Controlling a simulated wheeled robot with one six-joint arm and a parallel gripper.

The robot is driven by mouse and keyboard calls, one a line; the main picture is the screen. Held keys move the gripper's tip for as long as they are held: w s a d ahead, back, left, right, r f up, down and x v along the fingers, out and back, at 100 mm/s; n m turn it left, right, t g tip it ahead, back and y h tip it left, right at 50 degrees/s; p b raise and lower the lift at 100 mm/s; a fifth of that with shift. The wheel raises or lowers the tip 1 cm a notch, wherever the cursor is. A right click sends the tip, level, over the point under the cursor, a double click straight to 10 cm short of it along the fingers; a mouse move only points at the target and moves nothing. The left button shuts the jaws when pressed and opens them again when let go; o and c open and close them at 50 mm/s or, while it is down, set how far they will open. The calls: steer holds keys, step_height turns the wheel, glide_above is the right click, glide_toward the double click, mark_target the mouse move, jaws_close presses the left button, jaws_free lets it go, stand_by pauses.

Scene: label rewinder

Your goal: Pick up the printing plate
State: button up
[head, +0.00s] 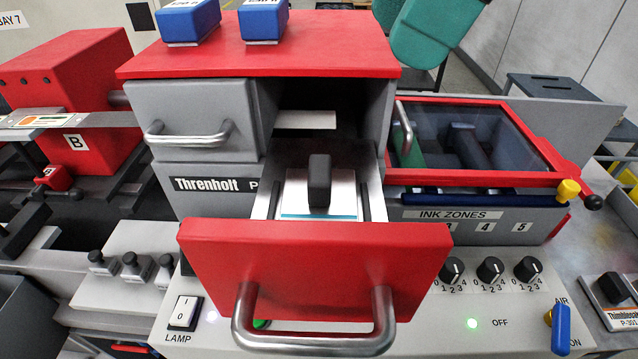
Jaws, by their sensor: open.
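A flat white plate with a blue front edge (290,205) lies inside the open red-fronted drawer (290,262). A black upright grip block (320,182) stands on it, and the drawer front hides part of its near side. Another plate-like piece (622,318) with a black block on top lies at the far right edge, cut off by the frame. I cannot tell from the picture which of these is the printing plate. My gripper is not in view.
The drawer's metal handle (315,335) sticks out toward me. A closed grey drawer (205,120) is at upper left. Two blue blocks (263,20) stand on the red cabinet top (330,45). A red-framed glass lid (480,130) is at right, above knobs (490,269).

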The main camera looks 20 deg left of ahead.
glide_above(320, 168)
steer(key=w+d, duration=0.1)
steer(key=d, duration=0.2)
steer(key=f, duration=0.8)
steer(key=shift+w+a+f, duration=0.2)
steer(key=shift+f, duration=0.2)
steer(key=p+x, duration=0.1)
steer(key=x, duration=0.1)
steer(key=s+x, duration=0.1)
steer(key=x, duration=0.1)
steer(key=shift+a+f+p, duration=0.2)
steer(key=shift+a+p, duration=0.15)
steer(key=shift+p, duration=0.05)
steer(key=shift+a+f, duration=0.1)
steer(key=shift+f, duration=0.3)
steer(key=shift+r, duration=0.1)
steer(key=c, duration=1.2)
